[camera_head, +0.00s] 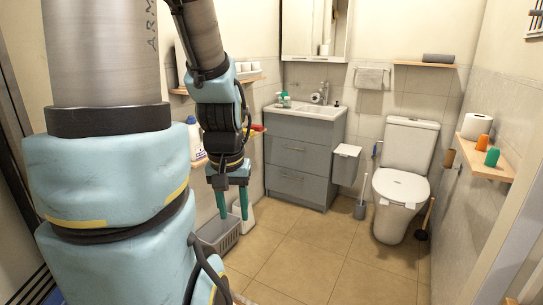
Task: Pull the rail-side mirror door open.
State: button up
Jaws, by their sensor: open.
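A mirror cabinet (316,30) hangs on the back wall above the sink, its top cut off by the picture edge. Its right-hand part (337,32) is on the side of the towel rail (371,70), which holds a grey towel (370,79). No clear gap at the door shows, and I cannot make out a handle. My gripper (232,204) hangs fingers down at left of centre, with its two teal fingers apart and nothing between them. It is well short of the cabinet and lower than it.
A grey vanity (300,160) with a sink, bottles and a tap stands below the cabinet. A toilet (402,185) and a small bin (345,166) are to its right. A grey basket (220,232) is near my gripper. The middle floor (320,255) is clear.

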aim_at(330, 17)
jog(key=i+l+u, duration=0.35)
jog(key=i+l, duration=0.25)
jog(key=i, duration=0.25)
jog(key=i+l+u, duration=0.3)
jog(key=i+l, duration=0.45)
